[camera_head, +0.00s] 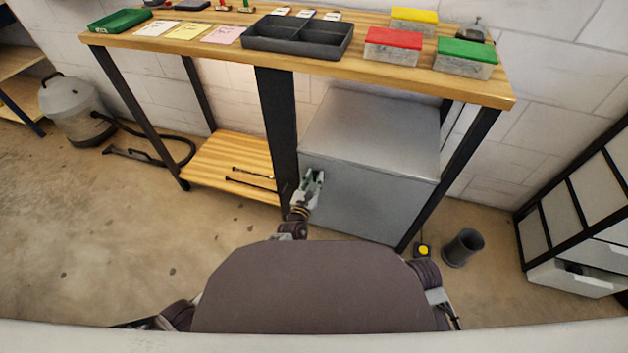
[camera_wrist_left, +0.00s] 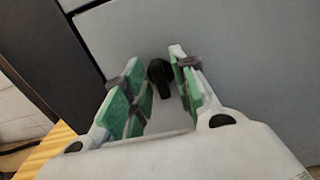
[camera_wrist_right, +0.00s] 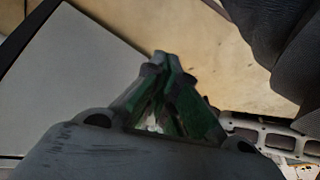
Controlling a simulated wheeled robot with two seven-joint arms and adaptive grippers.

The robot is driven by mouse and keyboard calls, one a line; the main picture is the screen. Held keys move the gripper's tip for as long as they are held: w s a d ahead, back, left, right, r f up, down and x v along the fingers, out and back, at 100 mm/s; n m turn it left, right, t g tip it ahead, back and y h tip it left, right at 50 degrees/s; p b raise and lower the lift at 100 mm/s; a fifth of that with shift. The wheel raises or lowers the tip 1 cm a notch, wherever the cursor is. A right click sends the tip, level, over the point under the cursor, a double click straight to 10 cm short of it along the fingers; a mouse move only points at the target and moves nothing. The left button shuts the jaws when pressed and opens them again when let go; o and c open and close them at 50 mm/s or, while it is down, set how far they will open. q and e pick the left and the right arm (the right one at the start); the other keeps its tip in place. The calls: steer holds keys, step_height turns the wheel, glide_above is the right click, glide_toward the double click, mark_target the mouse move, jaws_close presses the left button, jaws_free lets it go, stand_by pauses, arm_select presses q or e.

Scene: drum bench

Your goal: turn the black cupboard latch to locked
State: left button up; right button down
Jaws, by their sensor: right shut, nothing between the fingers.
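The black latch (camera_wrist_left: 159,72) shows in the left wrist view on the grey front of the cupboard (camera_head: 375,200), under the bench. My left gripper (camera_head: 314,178) is in front of the cupboard's left part, and its fingers are open. In the head view I cannot make out the latch at the gripper. My right gripper (camera_wrist_right: 165,62) is shut and empty in its wrist view, over the floor beside a grey surface.
A dark bench leg (camera_head: 278,130) stands just left of the cupboard. The wooden lower shelf (camera_head: 215,165) holds thin dark rods. The benchtop (camera_head: 190,48) carries a black divided tray (camera_head: 297,36) and lidded boxes. A dark bin (camera_head: 463,248) stands on the floor at right.

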arm_select(q)
jaws_close()
arm_select(e)
steer(key=shift+w+r, duration=0.5)
steer(key=shift+r, duration=0.05)
